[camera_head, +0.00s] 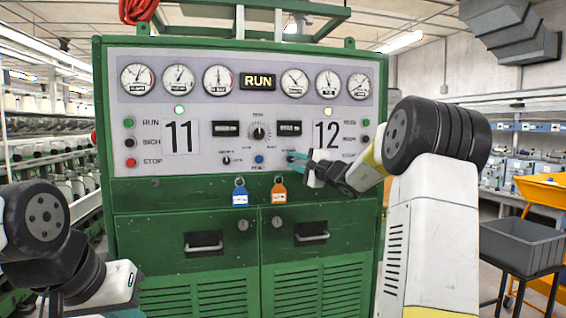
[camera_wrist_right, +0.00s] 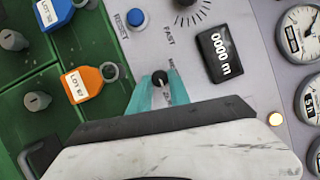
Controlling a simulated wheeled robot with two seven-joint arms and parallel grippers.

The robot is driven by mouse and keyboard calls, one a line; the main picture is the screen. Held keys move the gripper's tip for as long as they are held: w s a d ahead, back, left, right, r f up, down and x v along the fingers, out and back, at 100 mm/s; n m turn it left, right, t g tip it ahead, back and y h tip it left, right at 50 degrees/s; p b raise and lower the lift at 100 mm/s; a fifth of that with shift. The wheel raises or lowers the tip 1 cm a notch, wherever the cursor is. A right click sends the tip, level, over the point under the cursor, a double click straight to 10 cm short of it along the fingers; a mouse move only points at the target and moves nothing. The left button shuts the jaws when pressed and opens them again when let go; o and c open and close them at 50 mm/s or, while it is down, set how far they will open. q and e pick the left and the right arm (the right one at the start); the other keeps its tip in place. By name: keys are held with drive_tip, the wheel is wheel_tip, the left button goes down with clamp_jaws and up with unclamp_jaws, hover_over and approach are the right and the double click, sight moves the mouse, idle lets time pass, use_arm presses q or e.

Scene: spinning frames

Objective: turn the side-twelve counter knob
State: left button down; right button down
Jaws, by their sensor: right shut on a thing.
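The side-twelve counter knob (camera_wrist_right: 160,78) is a small black knob on the pale grey panel, below the right-hand counter. In the right wrist view it sits between the teal fingertips of my right gripper (camera_wrist_right: 160,88), which is shut on it. In the head view the same gripper (camera_head: 293,158) reaches in from the right, and its fingers largely hide the knob. The side-twelve counter (camera_head: 290,128) is a dark window beside the large 12 (camera_head: 326,134). It reads 0000 m in the right wrist view (camera_wrist_right: 220,54). My left gripper's fingers are out of view; only the arm shows at lower left.
A matching small knob (camera_head: 226,160) is on the side-eleven half. A blue RESET button (camera_head: 259,159) and a larger dial (camera_head: 258,132) lie between. Blue (camera_head: 240,194) and orange (camera_head: 279,193) lot tags hang below the panel. A grey bin (camera_head: 522,241) stands at right.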

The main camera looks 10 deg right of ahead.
drive_tip(key=c, duration=1.2)
unclamp_jaws()
drive_tip(key=r+v, duration=0.1)
drive_tip(key=v, duration=0.6)
drive_tip(key=shift+s+d+f, duration=0.2)
drive_tip(key=shift+s+f, duration=0.2)
drive_tip(key=shift+f, duration=0.1)
